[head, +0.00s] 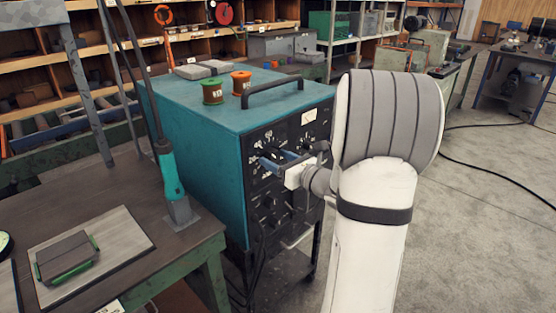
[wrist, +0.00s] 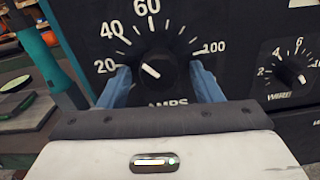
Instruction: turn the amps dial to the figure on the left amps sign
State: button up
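The amps dial (wrist: 155,70) is a round black knob on the dark front panel of a teal welding machine (head: 200,120). Its white mark slants to the upper left, toward the stretch between 20 and 40; the exact reading is unclear. The figures 20, 40, 60 and 100 show around it. My gripper (wrist: 160,75) is open, one blue finger on each side of the knob. I cannot tell whether the fingers touch it. I cannot identify or read the left amps sign.
A smaller wire dial (wrist: 290,72) is right of the amps dial. A white label (head: 309,117) is on the upper panel, unreadable. A workbench (head: 110,215) stands at the left.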

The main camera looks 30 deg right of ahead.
jog(key=c, duration=1)
jog(key=shift+f+b, duration=0.1)
jog(key=shift+b, duration=0.45)
jog(key=n+b, duration=0.2)
jog(key=b, duration=0.1)
jog(key=shift+f, duration=0.15)
jog(key=n+b, duration=0.2)
jog(key=b, duration=0.1)
jog(key=shift+b, duration=0.35)
jog(key=n+b, duration=0.2)
jog(key=b, duration=0.1)
jog(key=shift+n+b, duration=0.35)
jog(key=shift+n, duration=0.05)
jog(key=shift+d+r+n+b, duration=0.1)
jog(key=shift+r+n+b, duration=0.15)
jog(key=shift+n+b, duration=0.3)
